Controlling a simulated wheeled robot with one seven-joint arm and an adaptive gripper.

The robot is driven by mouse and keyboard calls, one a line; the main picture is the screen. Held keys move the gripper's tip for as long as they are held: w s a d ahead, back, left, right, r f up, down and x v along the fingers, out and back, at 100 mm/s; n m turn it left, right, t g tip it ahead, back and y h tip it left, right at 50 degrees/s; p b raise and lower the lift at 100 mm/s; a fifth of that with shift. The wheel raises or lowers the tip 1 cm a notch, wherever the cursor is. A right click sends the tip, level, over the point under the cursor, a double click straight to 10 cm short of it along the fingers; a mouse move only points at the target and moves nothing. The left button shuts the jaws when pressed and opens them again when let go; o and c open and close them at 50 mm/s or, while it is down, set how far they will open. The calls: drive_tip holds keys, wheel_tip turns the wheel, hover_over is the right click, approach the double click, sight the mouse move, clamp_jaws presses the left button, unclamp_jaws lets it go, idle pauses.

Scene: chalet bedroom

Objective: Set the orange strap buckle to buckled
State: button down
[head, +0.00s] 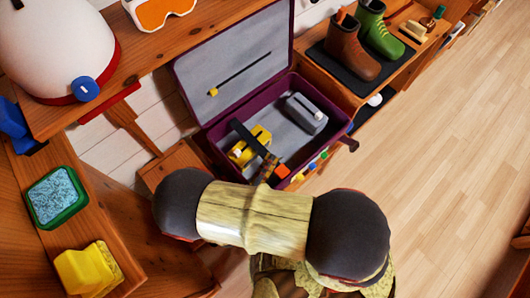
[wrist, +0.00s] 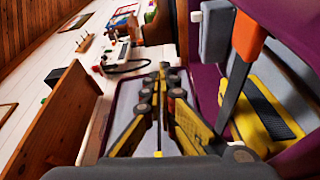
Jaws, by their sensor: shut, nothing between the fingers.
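The orange strap buckle (head: 282,171) is near the front wall of an open purple case (head: 216,131). In the wrist view the orange buckle (wrist: 249,37) sits at the upper end of a dark strap (wrist: 232,92), right of my fingers. The strap crosses a yellow item (wrist: 270,112) inside the case. I cannot tell whether the orange piece is joined to a mating part. My gripper (wrist: 164,72) is shut and empty, apart from the buckle. In the head view my arm hides part of the case's front and most of my gripper.
A grey box (head: 306,113) lies in the case beside the yellow item (head: 248,147). The raised lid (head: 238,45) carries a thin black strap. Boots (head: 378,28) stand on a shelf behind right. A green tray (head: 57,196) and yellow block (head: 84,270) are at left. Floor at right is largely clear.

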drive_tip(key=shift+s+d+f+b, duration=0.1)
drive_tip(key=shift+s+f+b, duration=0.05)
drive_tip(key=shift+f, duration=0.35)
drive_tip(key=shift+s+d+f+b, duration=0.1)
drive_tip(key=shift+s+f+b, duration=0.05)
drive_tip(key=shift+f, duration=0.3)
drive_tip(key=shift+r, duration=0.15)
wheel_tip(320, 180, up, 10)
idle(0.8)
